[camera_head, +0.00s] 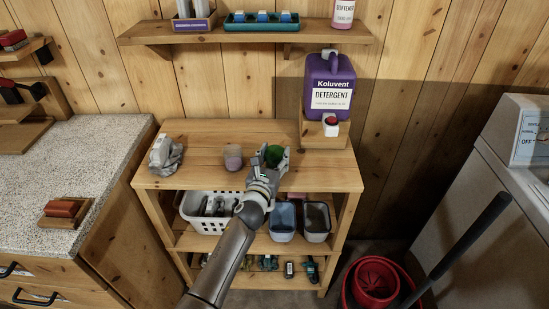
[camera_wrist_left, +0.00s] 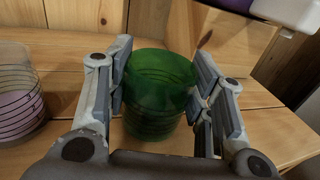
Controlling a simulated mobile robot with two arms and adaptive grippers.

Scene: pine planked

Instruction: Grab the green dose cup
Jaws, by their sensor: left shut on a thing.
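The green dose cup (camera_wrist_left: 160,95) stands upright on the top board of the wooden shelf unit (camera_head: 205,178). It shows between the two fingers of my left gripper (camera_wrist_left: 161,100) in the left wrist view. The left gripper is shut on the cup, with one finger on each side. In the head view the left gripper (camera_head: 271,160) reaches over the shelf, and the green cup (camera_head: 273,153) shows partly behind it. The cup's lower front is partly hidden by my gripper. My right gripper is not in view.
A clear cup with purplish contents (camera_head: 233,157) stands left of the green cup, and also shows in the left wrist view (camera_wrist_left: 15,105). A purple detergent jug (camera_head: 329,85) sits on a raised stand at right. A crumpled grey item (camera_head: 166,155) lies at left.

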